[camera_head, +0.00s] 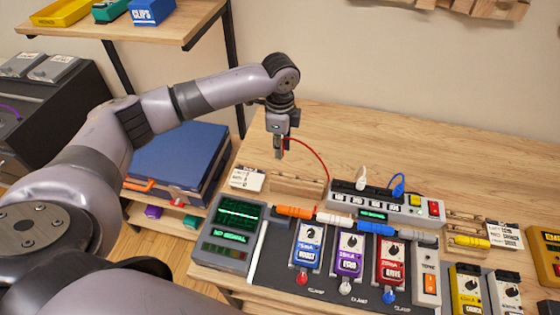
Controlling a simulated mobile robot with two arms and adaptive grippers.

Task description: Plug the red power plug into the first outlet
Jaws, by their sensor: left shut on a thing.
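My left gripper (279,153) points down over the back of the wooden table, left of the power strip. It is shut on the red power plug, which is mostly hidden between the fingers. A thin red cable (316,156) arcs from the gripper down to the right, towards the strip's left end. The power strip (433,209) is grey-black with a row of white numbered labels, a yellow-green button and a red switch. A white plug (361,176) and a blue plug (398,184) stand in its top. The outlet openings are too small to make out. My right gripper is not in view.
Several coloured pedals, including a blue one (307,245) and a purple one (348,250), sit on a dark board in front of the strip. A monitor box (238,222) stands at left. A white note card (247,179) lies near the gripper. The table behind the strip is clear.

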